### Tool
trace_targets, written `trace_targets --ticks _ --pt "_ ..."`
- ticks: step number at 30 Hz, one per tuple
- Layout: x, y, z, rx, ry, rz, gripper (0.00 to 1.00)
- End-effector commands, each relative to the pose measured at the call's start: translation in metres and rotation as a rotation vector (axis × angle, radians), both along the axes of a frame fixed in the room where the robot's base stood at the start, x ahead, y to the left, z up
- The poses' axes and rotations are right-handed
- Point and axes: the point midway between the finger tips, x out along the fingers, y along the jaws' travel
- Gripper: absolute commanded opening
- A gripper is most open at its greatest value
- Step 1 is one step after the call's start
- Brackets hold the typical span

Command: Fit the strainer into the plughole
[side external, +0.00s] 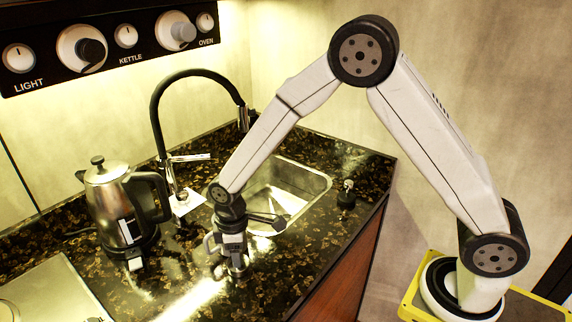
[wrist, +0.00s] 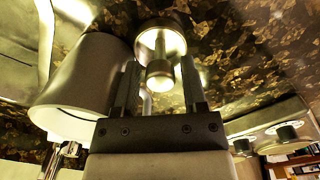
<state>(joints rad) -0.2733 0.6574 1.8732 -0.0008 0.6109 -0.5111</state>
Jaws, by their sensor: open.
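The strainer (wrist: 160,38) is a small metal piece with a round body and a narrower stem ending in a knob. In the wrist view it sits between the two fingers of my gripper (wrist: 159,66), which are open with gaps showing either side of the knob. In the side view my gripper (side external: 233,262) points down, low over the counter in front of the sink. Metal shows at its fingertips there, but the strainer's outline is unclear. The steel sink (side external: 312,187) lies behind my gripper; its plughole cannot be made out, and my arm covers part of the basin.
A steel kettle (side external: 112,203) stands left of my gripper. A black tap (side external: 158,125) arches behind the sink. A small dark item with a metal top (side external: 346,195) stands right of the sink. A large grey tapered body (wrist: 88,80) is close left in the wrist view.

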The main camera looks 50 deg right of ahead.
Motion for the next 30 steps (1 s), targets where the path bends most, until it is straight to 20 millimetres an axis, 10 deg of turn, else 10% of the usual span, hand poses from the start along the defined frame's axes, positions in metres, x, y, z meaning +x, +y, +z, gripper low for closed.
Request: trace_targets --ticks 10,16,30 --pt "0.0001 0.0 0.0005 0.0 0.0 0.0 0.55" --pt "0.0001 0.0 0.0005 0.001 -0.001 0.0 0.0" --pt "0.0006 0.0001 0.0049 0.001 -0.002 0.0 0.0"
